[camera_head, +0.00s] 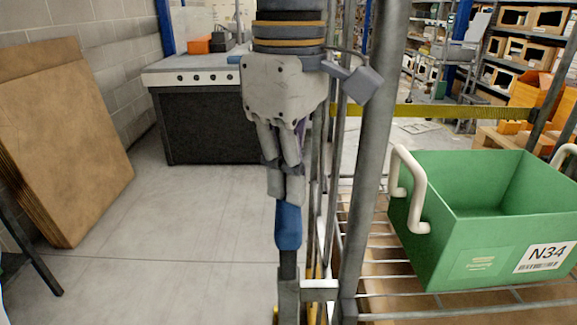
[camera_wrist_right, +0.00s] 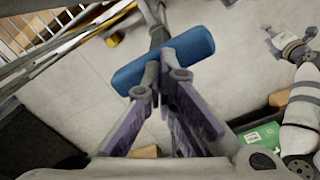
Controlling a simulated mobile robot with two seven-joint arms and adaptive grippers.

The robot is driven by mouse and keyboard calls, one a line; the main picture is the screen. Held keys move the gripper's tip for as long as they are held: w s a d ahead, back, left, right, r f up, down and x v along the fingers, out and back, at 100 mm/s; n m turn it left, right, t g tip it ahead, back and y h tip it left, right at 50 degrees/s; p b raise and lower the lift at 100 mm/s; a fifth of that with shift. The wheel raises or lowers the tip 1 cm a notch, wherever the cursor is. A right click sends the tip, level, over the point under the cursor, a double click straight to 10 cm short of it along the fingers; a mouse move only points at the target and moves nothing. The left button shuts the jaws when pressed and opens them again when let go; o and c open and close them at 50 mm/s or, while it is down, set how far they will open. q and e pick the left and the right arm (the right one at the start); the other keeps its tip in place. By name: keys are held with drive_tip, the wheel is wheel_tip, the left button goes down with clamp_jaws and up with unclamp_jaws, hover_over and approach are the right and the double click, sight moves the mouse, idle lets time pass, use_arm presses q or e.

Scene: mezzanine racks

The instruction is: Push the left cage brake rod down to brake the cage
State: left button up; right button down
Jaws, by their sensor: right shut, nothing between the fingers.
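The brake rod is a dark upright bar with a blue grip (camera_head: 288,226), low beside the cage's upright post (camera_head: 372,150) in the head view. In the right wrist view the blue grip (camera_wrist_right: 178,53) lies crosswise just beyond the fingertips. My right gripper (camera_head: 286,188) points down with its fingers closed together and nothing between them. Its tips are at the top end of the blue grip and look to touch or nearly touch it. The right wrist view shows the same closed tips (camera_wrist_right: 163,78).
A green crate (camera_head: 446,240) labelled N34 stands on the cage's wire shelf at the right. A yellow strap (camera_head: 440,111) crosses behind it. Cardboard sheets (camera_head: 70,140) lean on the left wall. A workbench (camera_head: 205,115) stands behind.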

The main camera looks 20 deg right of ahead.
drive_tip(key=shift+f, duration=1.15)
wheel_tip(320, 180, up, 7)
drive_tip(key=shift+r, duration=0.15)
